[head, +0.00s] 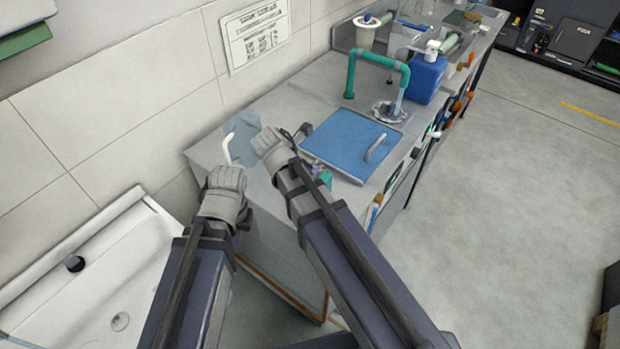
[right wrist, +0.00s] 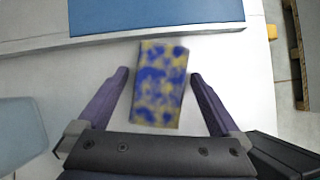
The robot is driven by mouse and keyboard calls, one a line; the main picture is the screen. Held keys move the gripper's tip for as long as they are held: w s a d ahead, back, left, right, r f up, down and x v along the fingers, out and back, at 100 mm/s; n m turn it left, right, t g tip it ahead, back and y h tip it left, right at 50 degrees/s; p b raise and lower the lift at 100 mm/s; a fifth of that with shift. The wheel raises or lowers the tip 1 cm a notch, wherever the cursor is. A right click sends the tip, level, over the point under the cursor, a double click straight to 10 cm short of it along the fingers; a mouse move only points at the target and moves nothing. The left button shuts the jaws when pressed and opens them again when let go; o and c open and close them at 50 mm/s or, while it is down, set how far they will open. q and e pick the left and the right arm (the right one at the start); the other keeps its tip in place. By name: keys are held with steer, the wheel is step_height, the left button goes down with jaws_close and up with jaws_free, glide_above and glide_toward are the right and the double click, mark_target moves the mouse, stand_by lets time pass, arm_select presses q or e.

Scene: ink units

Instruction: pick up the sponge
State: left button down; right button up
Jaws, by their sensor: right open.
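The sponge (right wrist: 160,88) is a block mottled blue and yellow. In the right wrist view it lies on the pale counter top, between the two fingers of my right gripper (right wrist: 159,74). That gripper is open, with a gap on each side of the sponge. In the head view my right arm reaches over the counter (head: 300,108) and hides most of the spot below it. My left gripper (head: 226,180) is at the counter's near left edge, pointing away from me; its jaws cannot be made out.
A blue lid with a handle (head: 345,140) lies close beyond the right gripper. A clear container with a white handle (head: 240,140) stands to its left. A green tap (head: 378,58) and a blue jug (head: 427,76) are farther back. A white sink (head: 95,285) is at lower left.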

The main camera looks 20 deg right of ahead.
steer(key=shift+c, duration=0.4)
steer(key=c, duration=1.2)
steer(key=shift+o, duration=0.2)
steer(key=shift+r, duration=0.1)
step_height(320, 180, up, 10)
steer(key=p, duration=1)
steer(key=o, duration=0.8)
steer(key=shift+c, duration=0.2)
steer(key=c, duration=0.6)
